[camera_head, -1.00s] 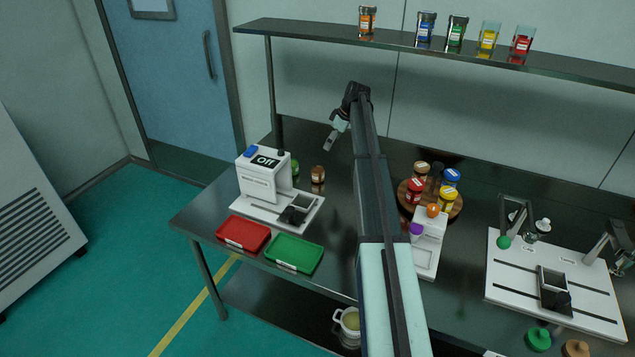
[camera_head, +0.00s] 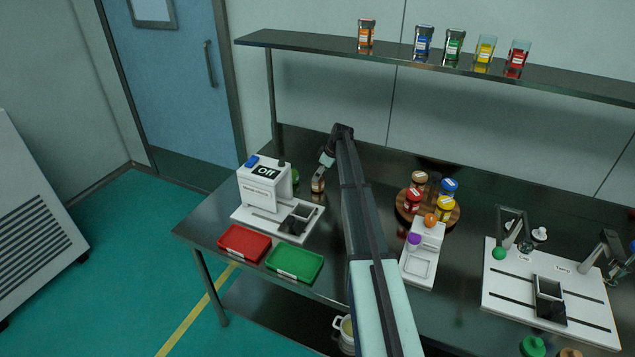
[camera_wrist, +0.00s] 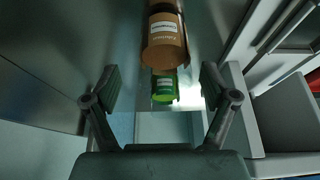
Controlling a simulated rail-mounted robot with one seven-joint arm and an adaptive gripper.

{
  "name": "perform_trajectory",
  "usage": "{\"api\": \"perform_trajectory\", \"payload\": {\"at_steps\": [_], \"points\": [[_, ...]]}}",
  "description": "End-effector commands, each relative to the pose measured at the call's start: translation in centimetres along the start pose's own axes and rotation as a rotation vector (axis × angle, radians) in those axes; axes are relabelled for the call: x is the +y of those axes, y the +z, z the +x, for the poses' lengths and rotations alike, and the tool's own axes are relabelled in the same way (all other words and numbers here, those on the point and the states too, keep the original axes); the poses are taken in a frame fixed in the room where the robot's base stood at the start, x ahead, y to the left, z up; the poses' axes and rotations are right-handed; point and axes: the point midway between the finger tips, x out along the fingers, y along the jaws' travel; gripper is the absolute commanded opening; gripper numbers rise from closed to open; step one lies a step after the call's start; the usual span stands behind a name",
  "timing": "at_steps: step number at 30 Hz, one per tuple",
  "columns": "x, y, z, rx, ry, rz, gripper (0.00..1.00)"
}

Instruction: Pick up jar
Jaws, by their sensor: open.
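A small jar with a brown top (camera_head: 317,186) stands on the dark table behind the white "Off" machine. In the wrist view, a labelled brown jar (camera_wrist: 165,42) is ahead of the fingers, near the top of the picture. A green jar (camera_wrist: 164,88) shows beyond it, between the fingers; in the head view it is partly hidden behind the machine (camera_head: 295,175). My gripper (camera_wrist: 160,88) is open, its two fingers apart with nothing held. In the head view my gripper (camera_head: 319,172) is right at the brown-topped jar and partly covers it; contact cannot be told.
The white "Off" machine (camera_head: 262,186) stands just left of my gripper. Red (camera_head: 244,243) and green (camera_head: 294,263) trays lie in front. A round wooden rack (camera_head: 408,215) with several jars is right of my arm. Several jars line the shelf (camera_head: 300,41) above.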

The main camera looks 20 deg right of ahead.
Motion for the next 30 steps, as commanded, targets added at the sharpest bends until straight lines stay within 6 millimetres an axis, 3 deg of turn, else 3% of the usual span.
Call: {"api": "perform_trajectory", "payload": {"at_steps": [5,15,21,22,27,30], "points": [[-0.2,-0.2,1.0,-0.001,-0.002,0.0,0.85],[-0.5,-0.3,5.0,0.0,-0.001,-0.001,0.85],[-0.6,-0.2,5.2,0.0,0.0,-0.001,0.85],[-0.6,-0.2,5.2,0.0,0.0,-0.001,0.81],[-0.6,-0.2,5.1,0.0,0.0,-0.001,0.22],[-0.5,-0.2,5.1,0.0,0.0,-0.001,0.21]]}}
